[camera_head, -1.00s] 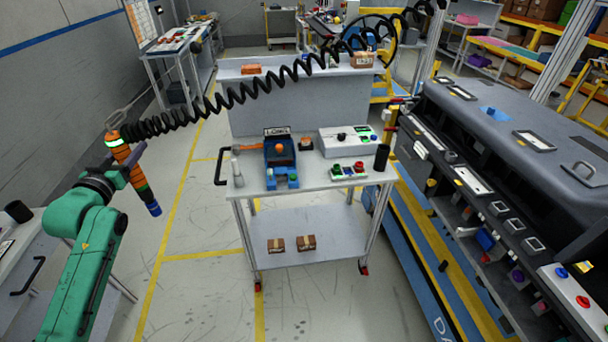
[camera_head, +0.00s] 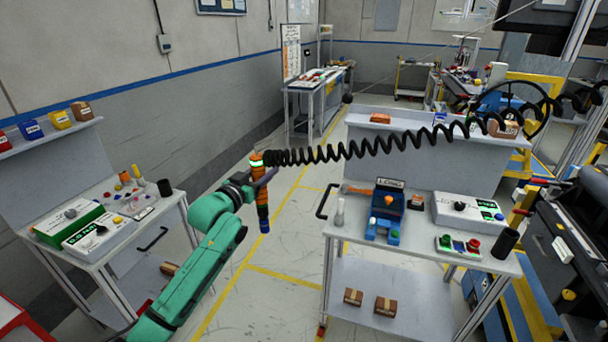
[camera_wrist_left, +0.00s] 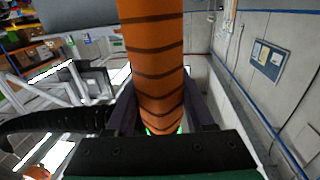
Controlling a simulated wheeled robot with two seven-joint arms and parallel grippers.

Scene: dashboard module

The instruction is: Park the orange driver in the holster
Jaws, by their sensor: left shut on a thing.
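My left gripper (camera_head: 262,178) is shut on the orange driver (camera_head: 262,210), which hangs over the floor gap between two work surfaces. The driver has dark bands and a blue lower end pointing down, and a black coiled cable (camera_head: 370,143) runs from its top to the right. In the left wrist view the orange driver body (camera_wrist_left: 153,55) stands between the dark fingers (camera_wrist_left: 160,112). I cannot tell for sure which thing is the holster. A dark upright cylinder (camera_head: 505,243) stands at the cart's right edge, and a smaller dark one (camera_head: 165,188) on the left bench. My right gripper is not in view.
The grey cart (camera_head: 345,222) carries a blue fixture (camera_head: 385,212), a white control box (camera_head: 465,210) and a button box (camera_head: 457,246). The left bench (camera_head: 130,228) holds green and white boxes and small parts. Clear floor with yellow lines lies between them.

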